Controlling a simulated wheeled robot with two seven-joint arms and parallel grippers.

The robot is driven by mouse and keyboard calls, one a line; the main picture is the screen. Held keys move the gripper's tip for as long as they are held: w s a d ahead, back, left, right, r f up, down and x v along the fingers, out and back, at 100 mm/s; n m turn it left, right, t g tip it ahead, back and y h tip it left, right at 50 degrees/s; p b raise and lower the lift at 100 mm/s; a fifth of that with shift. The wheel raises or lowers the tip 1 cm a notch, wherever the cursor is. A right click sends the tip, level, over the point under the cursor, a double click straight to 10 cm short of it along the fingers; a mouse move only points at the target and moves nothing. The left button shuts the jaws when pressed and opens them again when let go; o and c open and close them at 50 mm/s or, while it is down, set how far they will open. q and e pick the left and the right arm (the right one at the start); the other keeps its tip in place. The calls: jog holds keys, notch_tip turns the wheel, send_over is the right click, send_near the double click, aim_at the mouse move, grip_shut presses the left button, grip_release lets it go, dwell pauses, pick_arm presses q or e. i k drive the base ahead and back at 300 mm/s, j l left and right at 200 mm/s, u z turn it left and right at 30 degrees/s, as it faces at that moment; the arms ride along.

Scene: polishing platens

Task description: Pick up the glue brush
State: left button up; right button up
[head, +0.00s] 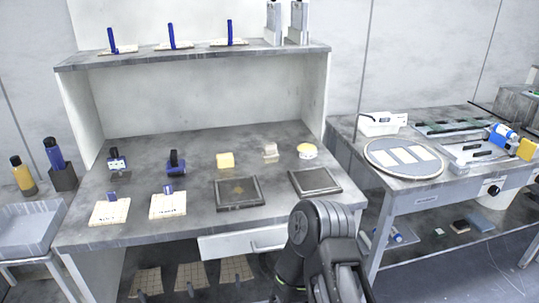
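I cannot tell for sure which object is the glue brush. Two small dark blue tools stand on the grey workbench (140,228), one at the left (116,160) and one beside it (176,161). Below them, two pale square plates, one at the left (110,211) and one to its right (168,205), each have a small dark blue piece at the back edge. Several blue upright handles, one of them in the middle (171,36), stand on pale plates on the upper shelf. One of my dark arms rises at the bottom centre; no fingertips show. Neither gripper is in view.
A side table at right carries a round plate (375,149) and a white box (381,123). Bottles stand at far left.

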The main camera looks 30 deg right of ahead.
aim_at(270, 154)
jog(key=l+u, duration=0.1)
jog(key=l, duration=0.35)
jog(key=k+l+u, duration=0.15)
jog(key=l, duration=0.25)
jog(key=k+l+u, duration=0.1)
jog(key=l, duration=0.3)
jog(key=k+l+u, duration=0.15)
jog(key=l, duration=0.25)
jog(key=k+l+u, duration=0.1)
jog(key=l, duration=0.3)
jog(key=k+l+u, duration=0.15)
jog(key=l, duration=0.2)
